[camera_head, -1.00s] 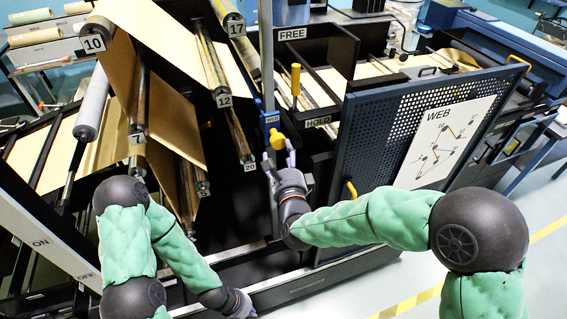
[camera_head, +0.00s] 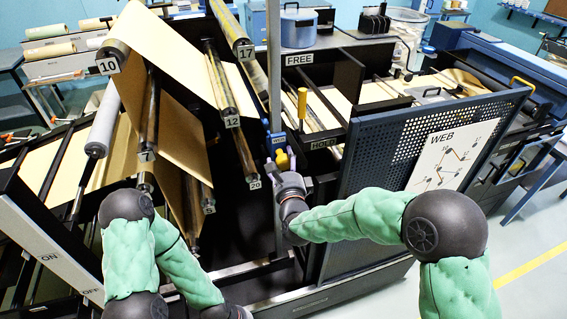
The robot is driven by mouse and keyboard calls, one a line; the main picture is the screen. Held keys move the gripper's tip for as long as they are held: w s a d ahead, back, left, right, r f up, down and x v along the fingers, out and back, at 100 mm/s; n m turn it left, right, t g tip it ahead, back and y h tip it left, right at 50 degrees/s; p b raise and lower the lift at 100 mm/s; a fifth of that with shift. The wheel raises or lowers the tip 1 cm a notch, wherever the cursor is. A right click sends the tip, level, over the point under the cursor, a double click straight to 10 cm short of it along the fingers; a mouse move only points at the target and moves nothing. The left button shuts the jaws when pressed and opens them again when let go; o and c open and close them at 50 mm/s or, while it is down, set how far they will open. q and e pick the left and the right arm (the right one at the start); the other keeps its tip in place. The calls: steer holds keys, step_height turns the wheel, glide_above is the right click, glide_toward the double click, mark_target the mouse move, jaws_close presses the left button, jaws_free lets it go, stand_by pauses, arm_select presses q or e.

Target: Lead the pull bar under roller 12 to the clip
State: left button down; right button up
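Roller 12 (camera_head: 222,100) hangs at upper centre, its numbered end facing me. Brown kraft web (camera_head: 165,48) runs from roller 10 (camera_head: 113,58) down toward it. A blue clip-like fitting (camera_head: 276,141) with a WEB label is on the upright post, with a yellow piece (camera_head: 281,161) just below it. My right gripper (camera_head: 286,161) is at this yellow piece; its fingers overlap it, and I cannot tell whether they grip it. I cannot make out the pull bar for certain. My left gripper (camera_head: 236,314) is at the bottom edge, mostly cut off.
Rollers 7 (camera_head: 147,150), 17 (camera_head: 243,45) and 20 (camera_head: 252,178) surround the web path. A perforated guard panel (camera_head: 385,150) with a WEB diagram stands right of my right gripper. A yellow handle (camera_head: 302,104) rises near the HOLD and FREE labels. The dark space below roller 20 looks open.

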jaws_close()
steer(key=shift+d+r+p, duration=0.1)
steer(key=shift+r+p, duration=0.35)
steer(key=shift+r, duration=1.05)
steer(key=shift+w+d+f+b, duration=0.15)
steer(key=shift+d+b, duration=0.2)
steer(key=shift+b, duration=0.4)
steer(key=shift+o, duration=1.6)
jaws_free()
steer(key=o, duration=0.4)
steer(key=shift+a, duration=0.15)
steer(key=shift+d, duration=0.2)
